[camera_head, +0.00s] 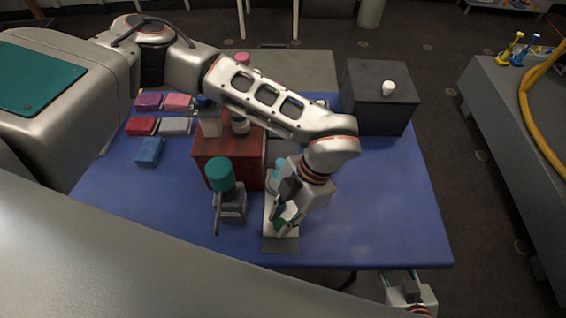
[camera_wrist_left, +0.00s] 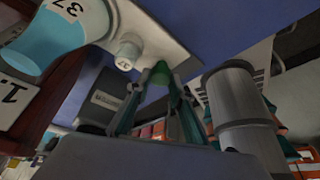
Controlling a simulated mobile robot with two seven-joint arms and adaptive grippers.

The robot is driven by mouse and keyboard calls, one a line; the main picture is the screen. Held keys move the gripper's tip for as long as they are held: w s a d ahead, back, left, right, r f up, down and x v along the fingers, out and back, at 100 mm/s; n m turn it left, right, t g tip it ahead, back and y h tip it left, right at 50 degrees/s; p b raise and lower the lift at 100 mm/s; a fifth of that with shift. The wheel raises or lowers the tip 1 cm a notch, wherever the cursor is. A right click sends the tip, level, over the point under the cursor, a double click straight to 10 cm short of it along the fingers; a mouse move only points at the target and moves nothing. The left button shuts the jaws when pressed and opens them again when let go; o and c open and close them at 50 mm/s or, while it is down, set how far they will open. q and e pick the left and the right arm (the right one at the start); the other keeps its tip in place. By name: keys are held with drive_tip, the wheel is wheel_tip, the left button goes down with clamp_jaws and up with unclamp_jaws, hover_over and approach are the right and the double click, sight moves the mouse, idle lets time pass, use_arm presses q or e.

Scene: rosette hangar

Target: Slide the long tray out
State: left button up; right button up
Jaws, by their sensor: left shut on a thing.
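The long tray (camera_head: 268,222) is a pale, narrow strip in front of the red cabinet, pointing toward the table's front edge. In the left wrist view its white surface (camera_wrist_left: 170,42) carries a light blue cup (camera_wrist_left: 58,42) marked 37 and a small white piece (camera_wrist_left: 126,55). My left gripper (camera_head: 284,217) is over the tray's front part and shut on a green piece (camera_wrist_left: 163,76) at the tray; it partly hides the tray. The tray's back end is hidden by my left arm. My right gripper (camera_head: 404,280) is at the bottom right, beyond the table's front edge; its jaws are unclear.
The red cabinet (camera_head: 210,156) stands behind. A dark device with a teal top (camera_head: 220,175) stands close left of the tray. A black box (camera_head: 378,100) with a white cup (camera_head: 388,88) is at back right. Several small boxes lie at left. The blue tabletop (camera_head: 390,215) is clear at right.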

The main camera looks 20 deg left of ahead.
use_arm(q)
drive_tip(key=shift+s+d, duration=0.25)
drive_tip(key=shift+s, duration=0.55)
drive_tip(key=shift+s+d, duration=0.25)
drive_tip(key=shift+s, duration=0.55)
drive_tip(key=o, duration=0.8)
use_arm(e)
drive_tip(key=shift+r, duration=0.35)
use_arm(q)
drive_tip(key=shift+r+p, duration=0.1)
drive_tip(key=shift+p, duration=0.25)
